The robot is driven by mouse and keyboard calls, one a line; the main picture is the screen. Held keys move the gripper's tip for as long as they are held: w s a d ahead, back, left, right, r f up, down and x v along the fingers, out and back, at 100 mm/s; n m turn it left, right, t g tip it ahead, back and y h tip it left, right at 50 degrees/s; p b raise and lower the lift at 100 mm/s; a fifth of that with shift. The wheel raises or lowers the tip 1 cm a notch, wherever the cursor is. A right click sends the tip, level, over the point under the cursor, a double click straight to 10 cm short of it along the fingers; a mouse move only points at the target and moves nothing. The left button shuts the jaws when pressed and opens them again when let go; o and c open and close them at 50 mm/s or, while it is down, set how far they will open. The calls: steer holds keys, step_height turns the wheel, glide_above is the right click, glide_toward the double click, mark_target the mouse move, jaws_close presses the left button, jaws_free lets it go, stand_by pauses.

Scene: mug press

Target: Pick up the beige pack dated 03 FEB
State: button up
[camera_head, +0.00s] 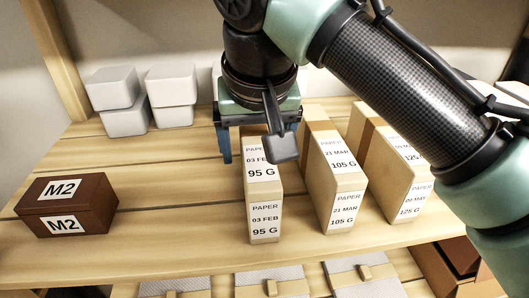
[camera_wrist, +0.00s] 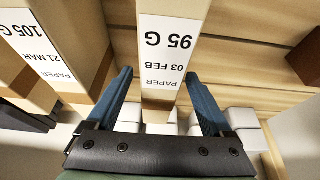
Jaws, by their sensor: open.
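The beige pack dated 03 FEB (camera_head: 265,205), labelled PAPER 95 G, stands upright on the wooden shelf near the middle in the head view. It also shows in the wrist view (camera_wrist: 166,60), where its top label appears upside down. My gripper (camera_wrist: 163,92) is open, with one blue finger on each side of the far part of this pack. Gaps show between the fingers and the pack in the wrist view. In the head view, my wrist hides the pack's far end and one finger partly.
Beige packs dated 21 MAR (camera_head: 338,190) and labelled 125 G (camera_head: 405,185) stand to the right, the first close by. A brown M2 box (camera_head: 68,205) sits left. White containers (camera_head: 142,98) stand at the back left. Shelf between M2 and the 03 FEB pack is clear.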

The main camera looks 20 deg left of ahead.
jaws_close()
stand_by(0.3)
steer(key=shift+r, duration=0.1)
